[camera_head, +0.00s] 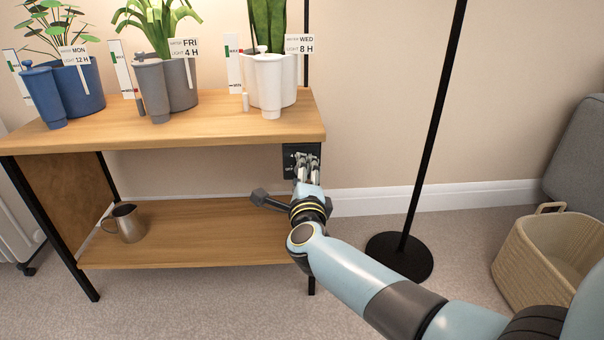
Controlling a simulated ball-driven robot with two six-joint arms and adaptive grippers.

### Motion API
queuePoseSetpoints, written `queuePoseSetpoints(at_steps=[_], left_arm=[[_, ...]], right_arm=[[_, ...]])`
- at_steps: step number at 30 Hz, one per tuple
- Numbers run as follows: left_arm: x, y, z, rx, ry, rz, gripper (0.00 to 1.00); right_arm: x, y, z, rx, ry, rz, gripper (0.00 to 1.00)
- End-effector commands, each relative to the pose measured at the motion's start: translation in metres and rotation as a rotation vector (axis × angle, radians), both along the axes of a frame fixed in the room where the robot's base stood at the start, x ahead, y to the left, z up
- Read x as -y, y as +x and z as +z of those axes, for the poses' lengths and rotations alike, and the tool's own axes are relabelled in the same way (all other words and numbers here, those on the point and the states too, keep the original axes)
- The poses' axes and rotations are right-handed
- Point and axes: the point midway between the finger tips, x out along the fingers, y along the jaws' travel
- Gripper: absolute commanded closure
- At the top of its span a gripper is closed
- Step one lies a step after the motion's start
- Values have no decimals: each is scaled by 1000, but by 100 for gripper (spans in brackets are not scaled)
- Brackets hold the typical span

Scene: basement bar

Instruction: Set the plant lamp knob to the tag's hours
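A dark box (289,157) is mounted at the right front corner of the shelf, just under the top board. My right gripper (307,162) reaches up to it, its fingers in front of the box face. The fingers hide the knob, if there is one, and whether they touch it is unclear. Three tags stand in the pots: "MON, light 12 H" (76,56) on the blue pot, "FRI, light 4 H" (184,48) on the grey pot and "WED, light 8 H" (299,44) on the white pot. My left gripper is out of view.
The wooden shelf (200,136) has a lower board carrying a metal jug (128,224). A black floor stand (400,257) rises to the right of my gripper. A woven basket (535,265) stands at the far right. Carpet is clear between shelf and basket, apart from the stand.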

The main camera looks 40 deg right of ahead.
Motion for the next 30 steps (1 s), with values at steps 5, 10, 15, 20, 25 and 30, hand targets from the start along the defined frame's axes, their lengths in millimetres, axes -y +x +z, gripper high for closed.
queuePoseSetpoints(at_steps=[5,10,15,20,25,30], left_arm=[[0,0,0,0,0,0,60],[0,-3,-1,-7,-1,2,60],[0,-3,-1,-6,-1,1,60],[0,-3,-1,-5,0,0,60],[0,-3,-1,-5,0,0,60],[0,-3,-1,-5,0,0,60]], right_arm=[[0,1,1,2,-1,-1,45],[-2,-4,1,2,-1,-1,45],[-17,-28,0,0,1,-1,45],[-36,-59,0,0,3,-2,45],[-53,-87,0,0,1,-2,45],[-61,-100,1,1,1,-1,45]])
